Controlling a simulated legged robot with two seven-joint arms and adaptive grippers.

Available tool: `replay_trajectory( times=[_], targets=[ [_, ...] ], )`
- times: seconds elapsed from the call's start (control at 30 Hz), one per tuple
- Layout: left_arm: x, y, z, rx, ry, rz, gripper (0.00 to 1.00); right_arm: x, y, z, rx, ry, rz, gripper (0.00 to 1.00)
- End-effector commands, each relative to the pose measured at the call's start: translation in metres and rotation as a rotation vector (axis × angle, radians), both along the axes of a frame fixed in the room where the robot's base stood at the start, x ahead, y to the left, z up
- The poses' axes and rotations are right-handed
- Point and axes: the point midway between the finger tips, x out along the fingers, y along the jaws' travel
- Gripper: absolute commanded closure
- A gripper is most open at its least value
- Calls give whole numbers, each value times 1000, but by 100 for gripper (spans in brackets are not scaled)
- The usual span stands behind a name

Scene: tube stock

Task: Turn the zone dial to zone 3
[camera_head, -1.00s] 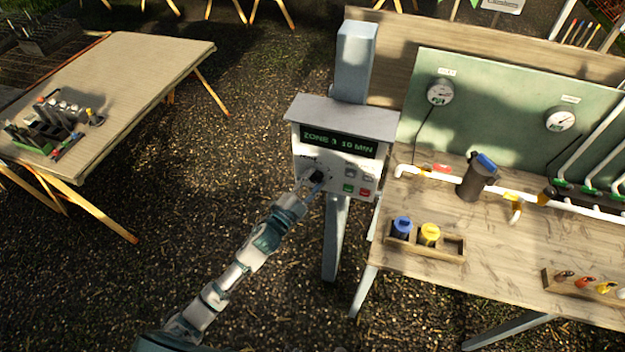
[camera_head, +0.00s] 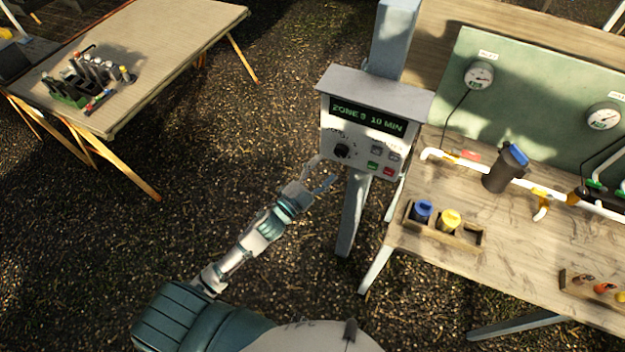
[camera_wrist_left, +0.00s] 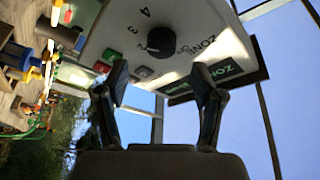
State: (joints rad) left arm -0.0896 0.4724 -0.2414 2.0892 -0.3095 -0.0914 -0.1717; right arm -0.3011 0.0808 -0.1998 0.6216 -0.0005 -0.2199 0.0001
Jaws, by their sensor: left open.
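The control box (camera_head: 362,118) stands on a grey post, its display (camera_head: 367,117) showing green text that appears to read "ZONE 3 10 MIN". The black zone dial (camera_head: 342,150) sits at the lower left of its face; it also shows in the left wrist view (camera_wrist_left: 161,42), with printed numbers beside it. A light mark on the knob faces the numbers, but exactly which one is hard to tell. My left gripper (camera_head: 327,170) is open and empty, just below and in front of the dial, apart from it. Its open fingers also show in the left wrist view (camera_wrist_left: 159,78). My right gripper is not in view.
Green and red buttons (camera_head: 381,169) sit right of the dial. A wooden bench (camera_head: 510,245) on the right holds a white pipe, a dark filter (camera_head: 503,170) and a small crate with blue and yellow capped bottles. Another table (camera_head: 165,45) stands back left. Gravel floor lies between.

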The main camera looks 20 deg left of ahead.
Motion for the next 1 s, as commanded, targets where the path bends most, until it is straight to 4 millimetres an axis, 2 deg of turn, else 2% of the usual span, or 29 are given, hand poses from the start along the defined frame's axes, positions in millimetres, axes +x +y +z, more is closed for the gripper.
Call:
replay_trajectory(
  times=[0.1,0.3,0.9,1.0],
  targets=[
    [-23,9,-7,0,5,0,32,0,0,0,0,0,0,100],
    [-45,18,-12,-1,3,-1,32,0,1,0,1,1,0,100],
    [-49,20,-12,-1,1,-1,32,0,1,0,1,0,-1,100],
    [-47,22,-19,-3,15,5,32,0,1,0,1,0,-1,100]
  ],
)
